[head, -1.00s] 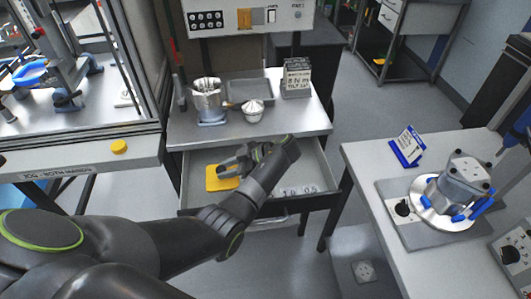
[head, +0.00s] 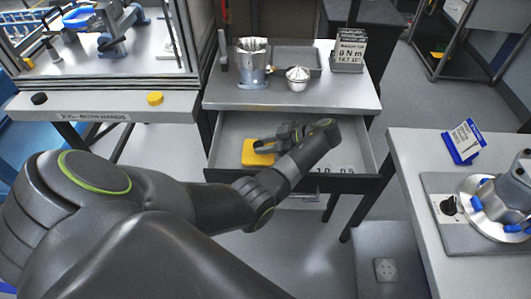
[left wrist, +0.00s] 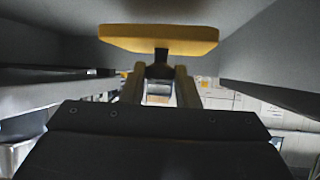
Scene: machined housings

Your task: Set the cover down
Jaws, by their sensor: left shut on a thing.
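The yellow cover (head: 258,153) is a flat, rounded square in the left part of the open drawer (head: 220,145). My left gripper (head: 270,143) reaches into the drawer from the front and is shut on it. In the left wrist view the cover (left wrist: 160,40) lies beyond the fingertips. A dark stem on it sits between the fingers of the gripper (left wrist: 160,88). I cannot tell whether the cover touches the drawer floor. My right gripper is not in view.
A housing on a fixture (head: 490,205) stands on the right table. The drawer's right part looks mostly clear.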

